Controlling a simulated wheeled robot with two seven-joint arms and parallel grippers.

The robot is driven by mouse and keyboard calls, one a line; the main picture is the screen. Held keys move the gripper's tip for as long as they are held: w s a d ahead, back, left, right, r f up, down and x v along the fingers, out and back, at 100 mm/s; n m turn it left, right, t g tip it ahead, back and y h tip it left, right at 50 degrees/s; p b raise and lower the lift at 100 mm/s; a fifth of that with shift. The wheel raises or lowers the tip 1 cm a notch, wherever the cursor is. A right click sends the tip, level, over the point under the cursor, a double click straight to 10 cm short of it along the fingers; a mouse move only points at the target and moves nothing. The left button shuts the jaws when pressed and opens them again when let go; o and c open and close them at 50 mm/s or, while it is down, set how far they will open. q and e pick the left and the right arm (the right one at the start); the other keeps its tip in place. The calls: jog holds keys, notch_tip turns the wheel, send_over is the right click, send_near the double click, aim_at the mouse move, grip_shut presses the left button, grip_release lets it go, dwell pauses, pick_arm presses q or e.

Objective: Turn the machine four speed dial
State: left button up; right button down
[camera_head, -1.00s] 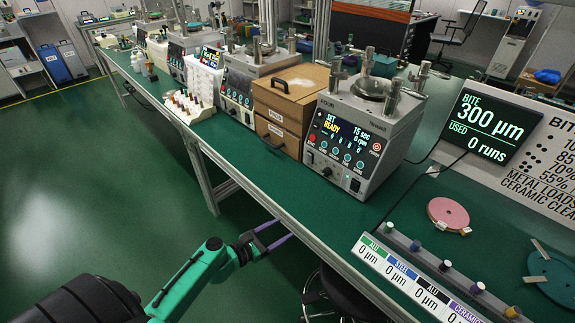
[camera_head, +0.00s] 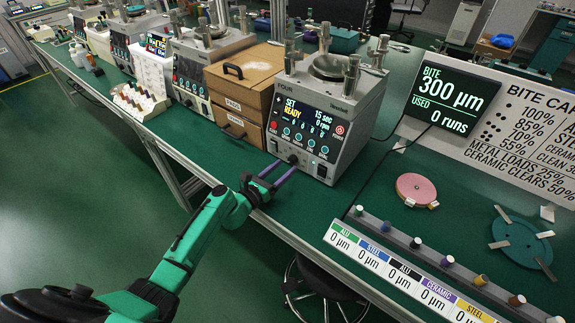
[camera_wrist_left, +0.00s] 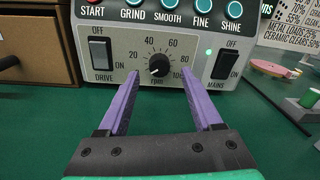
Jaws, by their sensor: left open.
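Machine four (camera_head: 325,125) is a grey lapping machine on the green bench. Its screen reads "SET READY", 15 sec and 0 rpm. Its speed dial (camera_wrist_left: 159,66) is a small black knob inside a printed rpm scale low on the front panel; it also shows small in the head view (camera_head: 292,159). My left gripper (camera_head: 282,170) is open and empty, with two purple fingers pointing at the lower front panel. In the left wrist view its fingertips (camera_wrist_left: 162,73) frame the dial left and right; I cannot tell whether they touch the panel. My right gripper is not in view.
The drive switch (camera_wrist_left: 101,54) and mains switch (camera_wrist_left: 227,65) flank the dial; a green lamp glows by the mains switch. Wooden drawers (camera_head: 243,85) stand close left of the machine. A pink disc (camera_head: 416,188) and a rail of coloured knobs (camera_head: 400,237) lie right.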

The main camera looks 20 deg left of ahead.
pick_arm(q)
jog(key=shift+x, duration=1.1)
grip_shut()
